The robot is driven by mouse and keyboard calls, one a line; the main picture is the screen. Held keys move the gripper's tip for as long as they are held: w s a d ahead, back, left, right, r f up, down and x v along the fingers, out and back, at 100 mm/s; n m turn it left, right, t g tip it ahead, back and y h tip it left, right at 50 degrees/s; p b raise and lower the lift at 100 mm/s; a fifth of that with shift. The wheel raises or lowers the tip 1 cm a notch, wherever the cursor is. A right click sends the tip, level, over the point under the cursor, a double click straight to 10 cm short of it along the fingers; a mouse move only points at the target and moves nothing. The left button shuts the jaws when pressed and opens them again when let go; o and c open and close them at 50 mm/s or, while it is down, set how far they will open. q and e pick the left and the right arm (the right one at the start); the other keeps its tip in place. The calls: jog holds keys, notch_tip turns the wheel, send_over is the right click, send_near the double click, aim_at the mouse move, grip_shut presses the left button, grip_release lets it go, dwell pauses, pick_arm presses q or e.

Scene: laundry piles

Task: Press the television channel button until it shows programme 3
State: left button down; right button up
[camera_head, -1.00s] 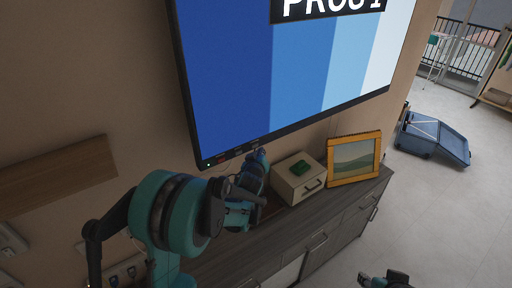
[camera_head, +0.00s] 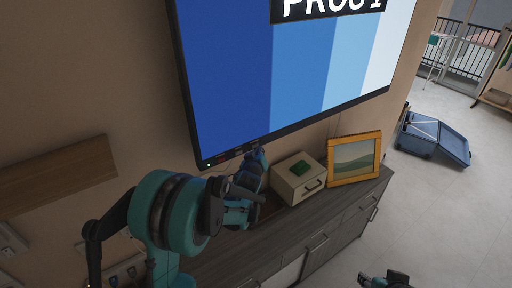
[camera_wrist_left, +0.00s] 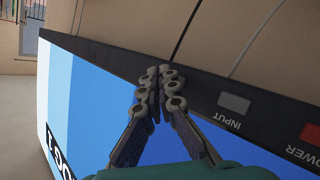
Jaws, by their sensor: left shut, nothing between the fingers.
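The television (camera_head: 300,70) hangs on the wall and its screen reads PROG 1, cut off at the top. My left gripper (camera_head: 261,152) is at its lower bezel. In the left wrist view the left gripper (camera_wrist_left: 164,76) is shut and empty, its fingertips over the dark bezel (camera_wrist_left: 115,62). I cannot tell whether they touch it. A grey button (camera_wrist_left: 234,103) labelled INPUT and a red button (camera_wrist_left: 311,132) sit to the right of the fingers. No channel label shows; the fingers cover part of the bezel. My right gripper (camera_head: 385,280) is partly visible at the bottom edge.
A low grey cabinet (camera_head: 330,225) stands under the television. A blue bin (camera_head: 434,137) is on the floor, which is clear at right.

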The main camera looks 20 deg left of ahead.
pick_arm(q)
jog(key=shift+w+a, duration=0.1)
dwell(0.5)
jog(key=shift+w+a, duration=0.2)
jog(key=shift+a, duration=0.05)
jog(key=shift+w+a+b, duration=0.1)
jog(key=shift+a+b, duration=0.05)
jog(key=shift+b, duration=0.15)
dwell(0.4)
jog(key=shift+s+d, duration=0.4)
jog(key=shift+d, duration=0.1)
jog(key=s+d+b, duration=0.1)
jog(key=s+d, duration=0.2)
jog(key=d, duration=0.1)
jog(key=shift+s+d, duration=0.35)
jog(key=shift+d, duration=0.05)
